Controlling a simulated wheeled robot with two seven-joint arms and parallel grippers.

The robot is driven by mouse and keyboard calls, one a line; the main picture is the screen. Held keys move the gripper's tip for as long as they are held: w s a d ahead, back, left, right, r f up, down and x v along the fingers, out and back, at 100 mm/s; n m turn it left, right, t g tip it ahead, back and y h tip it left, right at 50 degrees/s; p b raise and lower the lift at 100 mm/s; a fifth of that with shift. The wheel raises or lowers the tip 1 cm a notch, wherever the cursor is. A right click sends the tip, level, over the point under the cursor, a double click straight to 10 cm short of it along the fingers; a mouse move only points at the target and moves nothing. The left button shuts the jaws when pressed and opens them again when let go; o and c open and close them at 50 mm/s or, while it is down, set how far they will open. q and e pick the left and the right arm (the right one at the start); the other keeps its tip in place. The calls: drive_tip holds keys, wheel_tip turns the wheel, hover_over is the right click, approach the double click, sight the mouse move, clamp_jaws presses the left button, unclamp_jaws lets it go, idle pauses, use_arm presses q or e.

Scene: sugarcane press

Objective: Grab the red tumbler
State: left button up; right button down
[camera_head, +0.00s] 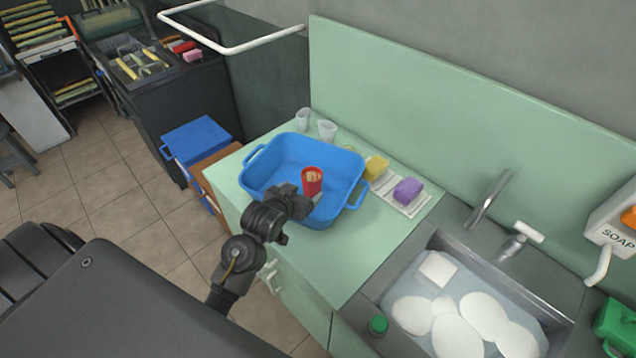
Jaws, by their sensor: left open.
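The red tumbler (312,181) stands in the blue basin (341,165) on the green counter. It looks upright, with its open mouth facing up. My left gripper (303,200) reaches over the near edge of the basin, right beside the tumbler's lower left side. It is open, and its fingers partly cover the tumbler's base. I cannot tell whether they touch it. My right gripper is not in view.
Two clear cups (326,130) stand behind the basin. A sink (560,300) with white dishes is at the lower right. A blue cooler (196,137) stands left of the counter.

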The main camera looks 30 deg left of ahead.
sight(307, 183)
use_arm(q)
drive_tip(key=w+f, duration=0.1)
drive_tip(key=w+a+f, duration=0.1)
drive_tip(key=w, duration=0.1)
drive_tip(key=shift+w+a+p, duration=0.2)
drive_tip(key=shift+p, duration=0.15)
drive_tip(key=shift+w+f, duration=0.25)
drive_tip(key=shift+d, duration=0.1)
drive_tip(key=shift+w+p, duration=0.25)
drive_tip(key=shift+p, duration=0.1)
drive_tip(key=x, duration=0.2)
drive_tip(key=p+x, duration=0.1)
drive_tip(key=shift+w+a+f, duration=0.2)
drive_tip(key=shift+a, duration=0.1)
drive_tip(key=shift+w+f, duration=0.25)
drive_tip(key=shift+w, duration=0.15)
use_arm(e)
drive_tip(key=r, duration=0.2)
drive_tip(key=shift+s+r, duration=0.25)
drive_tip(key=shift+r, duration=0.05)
